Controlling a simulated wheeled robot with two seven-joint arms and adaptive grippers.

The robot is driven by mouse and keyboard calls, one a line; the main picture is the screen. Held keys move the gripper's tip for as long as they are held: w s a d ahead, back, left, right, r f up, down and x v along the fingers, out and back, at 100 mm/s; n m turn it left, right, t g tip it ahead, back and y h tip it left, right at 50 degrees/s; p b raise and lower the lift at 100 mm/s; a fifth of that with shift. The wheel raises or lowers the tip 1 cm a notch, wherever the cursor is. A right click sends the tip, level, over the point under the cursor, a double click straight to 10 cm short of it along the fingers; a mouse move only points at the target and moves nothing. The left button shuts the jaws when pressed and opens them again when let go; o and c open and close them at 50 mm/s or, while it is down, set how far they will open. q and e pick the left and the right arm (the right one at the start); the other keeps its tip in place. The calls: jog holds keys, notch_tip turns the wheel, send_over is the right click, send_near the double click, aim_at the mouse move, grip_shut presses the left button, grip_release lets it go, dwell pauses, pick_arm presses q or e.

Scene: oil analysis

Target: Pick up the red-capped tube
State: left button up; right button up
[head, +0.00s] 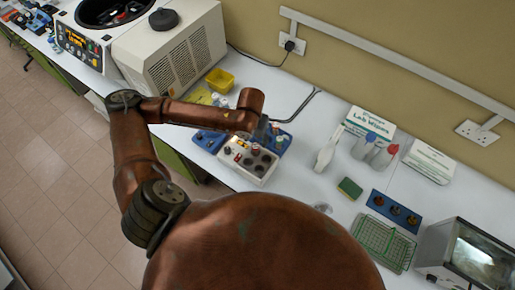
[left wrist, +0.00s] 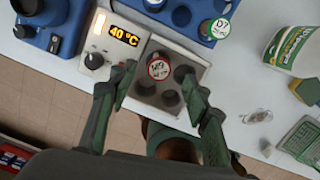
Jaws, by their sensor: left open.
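The red-capped tube (left wrist: 158,69) stands in a well of a grey heating block (left wrist: 143,91), seen from above with a pale labelled top and red rim. The block's display reads 40 °C. My left gripper (left wrist: 149,84) is open above the block, one finger on each side of the tube, apart from it. In the head view the block (head: 262,180) sits on the bench under my left gripper (head: 264,130), which is small and partly hidden by my arm. My right gripper is in neither view.
A yellow tray (head: 220,79) and a large centrifuge (head: 155,45) stand to the left.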

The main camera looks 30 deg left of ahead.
aim_at(255, 146)
pick_arm(q)
notch_tip(255, 146, down, 2)
jog(key=shift+d, duration=0.1)
notch_tip(255, 146, down, 4)
jog(key=shift+f+p, duration=0.2)
jog(key=shift+p, duration=0.25)
jog(key=shift+w+f, duration=0.15)
jog(key=shift+f, duration=0.25)
jog(key=c, duration=0.6)
grip_shut()
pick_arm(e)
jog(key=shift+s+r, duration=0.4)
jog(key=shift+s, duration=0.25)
